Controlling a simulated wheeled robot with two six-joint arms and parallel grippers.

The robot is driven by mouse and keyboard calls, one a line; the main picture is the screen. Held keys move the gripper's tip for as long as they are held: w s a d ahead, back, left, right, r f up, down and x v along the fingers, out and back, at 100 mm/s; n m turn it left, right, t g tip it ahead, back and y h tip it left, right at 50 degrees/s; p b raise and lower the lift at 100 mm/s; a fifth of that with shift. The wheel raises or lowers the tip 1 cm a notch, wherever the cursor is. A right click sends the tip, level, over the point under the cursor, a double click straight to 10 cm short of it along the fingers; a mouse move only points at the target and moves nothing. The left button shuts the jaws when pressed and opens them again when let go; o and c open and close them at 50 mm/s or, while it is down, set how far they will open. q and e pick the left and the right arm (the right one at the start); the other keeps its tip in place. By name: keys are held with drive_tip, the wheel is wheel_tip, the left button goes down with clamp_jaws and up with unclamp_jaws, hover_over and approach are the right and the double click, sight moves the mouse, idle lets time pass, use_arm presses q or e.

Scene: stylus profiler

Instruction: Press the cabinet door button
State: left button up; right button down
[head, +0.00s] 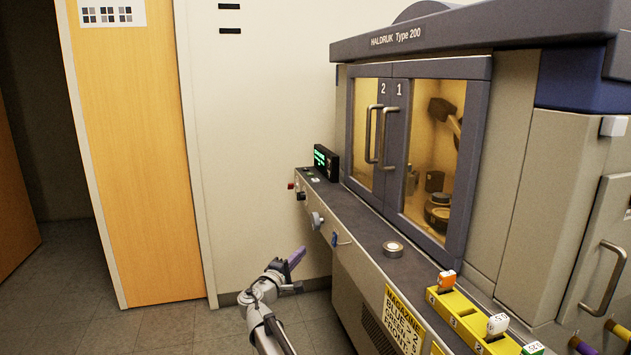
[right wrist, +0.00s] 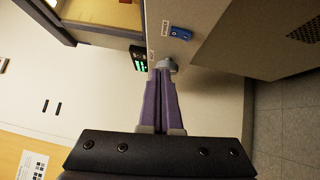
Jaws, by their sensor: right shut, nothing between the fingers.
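The cabinet has two glazed doors marked 2 and 1 (head: 398,160), both shut, with upright handles. On the front panel below is a round grey knob or button (head: 316,220), with a blue switch (head: 335,240) to its right. I cannot tell which control is the door button. My right gripper (head: 297,257), with purple fingers, is shut and empty, below and left of the round control, with a visible gap in the head view. In the right wrist view its fingertips (right wrist: 163,76) overlap the round control's edge (right wrist: 167,65); the blue switch (right wrist: 180,33) is beyond. My left gripper is not in view.
A small green-lit display (head: 326,161) stands on the ledge, with red and black controls near its left end. A round disc (head: 393,248) and a yellow magazine rack (head: 468,322) sit further right. Open floor lies left of the cabinet.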

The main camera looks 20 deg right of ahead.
drive_tip(key=s+r+m+g+y+p, duration=0.1)
drive_tip(key=s+m+g+y+p, duration=0.5)
drive_tip(key=s+p, duration=0.95)
drive_tip(key=s+a+r+g+y+p, duration=0.1)
drive_tip(key=s+a+p, duration=0.3)
drive_tip(key=s, duration=0.4)
drive_tip(key=s+a+r+g+y+p, duration=0.2)
drive_tip(key=s+a+g+y+p, duration=0.1)
drive_tip(key=s, duration=0.4)
drive_tip(key=s+a+r+g+y+p, duration=0.1)
drive_tip(key=s+a+g+p, duration=0.3)
drive_tip(key=s, duration=0.4)
drive_tip(key=a+p, duration=0.1)
drive_tip(key=p, duration=0.1)
drive_tip(key=shift+s+r+m+y+p, duration=0.3)
drive_tip(key=shift+s+y+p, duration=0.05)
drive_tip(key=shift+y+p, duration=0.05)
drive_tip(key=shift+w, duration=0.1)
